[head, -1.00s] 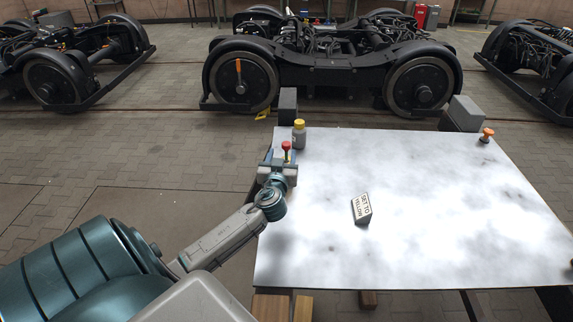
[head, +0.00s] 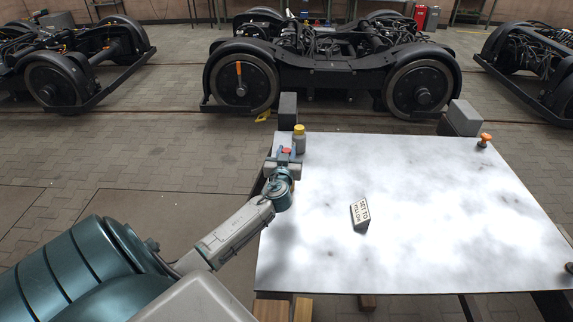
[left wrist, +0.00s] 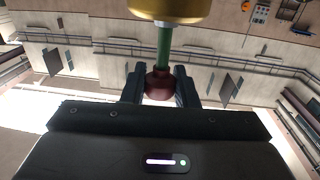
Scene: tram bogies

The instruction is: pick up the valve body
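A part with a red top (head: 286,150) stands at the bench's far left corner, partly hidden by my left gripper (head: 284,160). In the left wrist view a dark red knob (left wrist: 159,84) on a green stem (left wrist: 164,47) with a gold piece (left wrist: 170,8) lies between the fingers of my left gripper (left wrist: 160,82). The fingers stand on both sides of the knob and look open; contact is unclear. I cannot tell for sure which is the valve body.
The white bench top (head: 420,235) is mostly clear. A "SET TO YELLOW" block (head: 360,214) stands mid-bench. An orange-topped knob (head: 485,140) is at the far right corner. Grey blocks (head: 288,110) stand beyond the far edge; bogies (head: 330,65) are behind.

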